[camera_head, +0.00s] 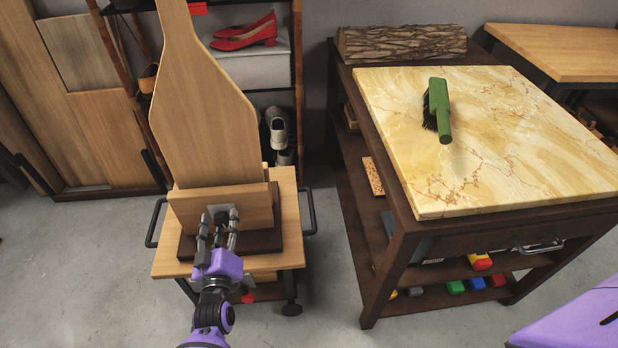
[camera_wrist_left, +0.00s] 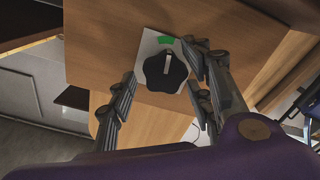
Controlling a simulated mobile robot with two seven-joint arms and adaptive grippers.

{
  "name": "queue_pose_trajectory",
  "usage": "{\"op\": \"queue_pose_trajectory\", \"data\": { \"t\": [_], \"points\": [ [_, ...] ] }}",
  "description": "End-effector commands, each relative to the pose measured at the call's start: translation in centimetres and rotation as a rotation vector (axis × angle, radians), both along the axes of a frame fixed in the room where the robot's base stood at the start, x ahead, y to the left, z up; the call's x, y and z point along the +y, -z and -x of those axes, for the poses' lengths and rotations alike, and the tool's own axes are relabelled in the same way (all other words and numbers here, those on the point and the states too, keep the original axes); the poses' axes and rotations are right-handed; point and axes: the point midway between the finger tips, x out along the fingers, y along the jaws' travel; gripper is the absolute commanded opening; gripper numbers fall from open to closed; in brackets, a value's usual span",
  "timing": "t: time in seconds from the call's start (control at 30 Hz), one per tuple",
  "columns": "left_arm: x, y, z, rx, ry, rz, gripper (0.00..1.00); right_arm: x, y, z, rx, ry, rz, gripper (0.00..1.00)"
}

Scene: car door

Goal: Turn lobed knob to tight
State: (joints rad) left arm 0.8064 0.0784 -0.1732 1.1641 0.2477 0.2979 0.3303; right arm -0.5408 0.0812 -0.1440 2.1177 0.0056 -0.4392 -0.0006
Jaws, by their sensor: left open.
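In the left wrist view, a black lobed knob (camera_wrist_left: 158,82) with a pale pointer line sits on a light plate (camera_wrist_left: 148,45). A green mark (camera_wrist_left: 165,40) is on the plate above the knob, and the pointer line points up near it. My left gripper (camera_wrist_left: 160,74) is open, with one finger left of the knob and the others close at its right. I cannot tell whether any finger touches it. In the head view, my left gripper (camera_head: 218,222) is in front of a wooden block (camera_head: 258,207) and hides the knob. My right gripper is not in view.
The block stands on a small wooden cart (camera_head: 290,225) before a tall wooden board (camera_head: 200,110). A marble-topped workbench (camera_head: 540,150) with a green brush (camera_head: 440,108) stands at right. A shelf with red shoes (camera_head: 250,32) is behind. Floor between cart and bench is clear.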

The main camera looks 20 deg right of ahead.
Motion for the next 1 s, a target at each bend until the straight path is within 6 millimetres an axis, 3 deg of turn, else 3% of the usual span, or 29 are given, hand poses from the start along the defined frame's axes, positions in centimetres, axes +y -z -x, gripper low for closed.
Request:
{"op": "queue_pose_trajectory", "data": {
  "t": [0.03, 0.17, 0.63, 0.8, 1.0],
  "points": [
    [0.1, 0.1, 0.2, 0.001, 0.000, 0.000, 0.47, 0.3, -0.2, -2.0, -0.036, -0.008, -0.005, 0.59],
    [0.5, 0.3, 1.4, 0.004, -0.001, -0.001, 0.47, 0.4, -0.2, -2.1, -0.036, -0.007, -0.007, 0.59],
    [3.3, 0.1, 10.0, 0.001, 0.000, 0.000, 0.47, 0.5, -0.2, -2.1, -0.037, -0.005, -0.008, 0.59],
    [3.6, 0.1, 11.2, 0.000, 0.001, 0.000, 0.47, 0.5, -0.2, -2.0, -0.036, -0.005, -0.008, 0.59],
    [3.7, 0.0, 11.4, -0.002, 0.001, 0.001, 0.47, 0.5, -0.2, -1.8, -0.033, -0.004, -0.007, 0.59]
  ]
}}
